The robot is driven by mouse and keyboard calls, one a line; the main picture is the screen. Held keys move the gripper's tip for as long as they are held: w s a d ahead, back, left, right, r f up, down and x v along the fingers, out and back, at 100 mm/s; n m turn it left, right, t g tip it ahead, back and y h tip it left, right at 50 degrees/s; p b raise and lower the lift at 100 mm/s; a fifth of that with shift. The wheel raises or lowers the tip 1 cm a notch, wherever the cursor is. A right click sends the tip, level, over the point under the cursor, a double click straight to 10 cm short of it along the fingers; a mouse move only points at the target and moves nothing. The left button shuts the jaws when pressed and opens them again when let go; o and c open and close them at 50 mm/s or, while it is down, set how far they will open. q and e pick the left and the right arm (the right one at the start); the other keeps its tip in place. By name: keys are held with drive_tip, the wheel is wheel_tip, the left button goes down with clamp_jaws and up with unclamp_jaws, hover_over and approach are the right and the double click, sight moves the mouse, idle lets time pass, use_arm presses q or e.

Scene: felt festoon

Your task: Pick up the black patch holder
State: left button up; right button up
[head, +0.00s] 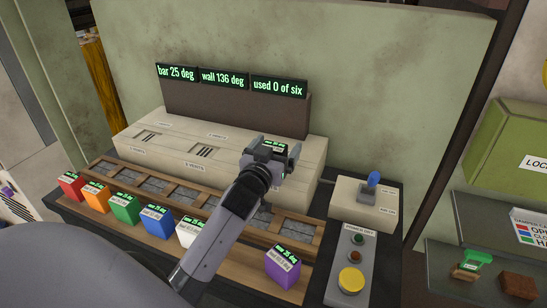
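The black patch holder (271,149) is a small dark block with a lit green readout and a pale label. It sits between the fingers of my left gripper (271,158), which looks shut on it. They appear in front of the cream housing, raised above the row of holders. My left forearm crosses the row and hides part of the shelf between the white and purple holders. My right gripper is not in view.
Red (71,186), orange (96,197), green (125,208), blue (157,222), white (194,232) and purple (283,266) holders stand on the front ledge. A cream housing (180,135) stands behind. A button panel (350,265) and lever box (362,203) are at right.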

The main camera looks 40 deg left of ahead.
use_arm(q)
drive_tip(key=c, duration=1.1)
drive_tip(key=shift+o, duration=0.2)
drive_tip(key=shift+r, duration=0.15)
